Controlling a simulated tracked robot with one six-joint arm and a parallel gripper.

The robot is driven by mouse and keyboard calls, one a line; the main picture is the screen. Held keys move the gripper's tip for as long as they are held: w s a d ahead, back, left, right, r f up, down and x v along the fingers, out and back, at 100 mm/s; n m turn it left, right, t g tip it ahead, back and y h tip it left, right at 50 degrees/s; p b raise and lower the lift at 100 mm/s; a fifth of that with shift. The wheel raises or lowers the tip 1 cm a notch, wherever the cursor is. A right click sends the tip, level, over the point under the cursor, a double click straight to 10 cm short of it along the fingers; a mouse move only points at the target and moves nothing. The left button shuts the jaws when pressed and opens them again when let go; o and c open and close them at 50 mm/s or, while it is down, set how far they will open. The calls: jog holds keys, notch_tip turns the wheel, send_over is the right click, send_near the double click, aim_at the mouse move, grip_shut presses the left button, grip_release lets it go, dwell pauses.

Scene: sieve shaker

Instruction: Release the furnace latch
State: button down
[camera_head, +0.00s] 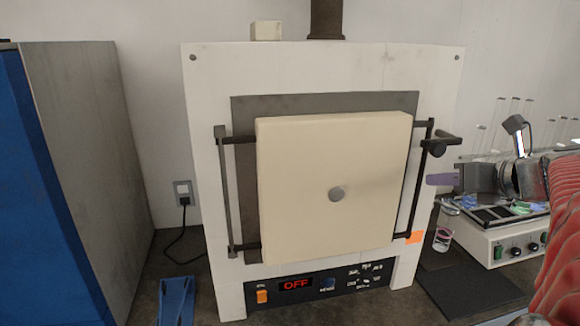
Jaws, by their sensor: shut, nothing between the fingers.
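The furnace (212,90) is a white upright box with a thick cream door (335,190) against a dark grey plate. The door looks closed. A black latch handle (440,141) with a round knob sticks out at the door's upper right, on a dark vertical bar. My gripper (440,180) reaches in from the right. The furnace display (296,284) reads OFF.
A white-based device (503,245) with knobs and glass tubes stands at the right, behind my arm. A beaker (443,238) and dark mat (470,290) are right of the furnace. A blue and grey cabinet (85,150) stands left. A blue object (175,298) lies at lower left.

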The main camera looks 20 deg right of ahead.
jog(key=r, duration=0.3)
jog(key=shift+w+d+r, duration=0.1)
jog(key=shift+d+r, duration=0.1)
jog(key=shift+d, duration=0.1)
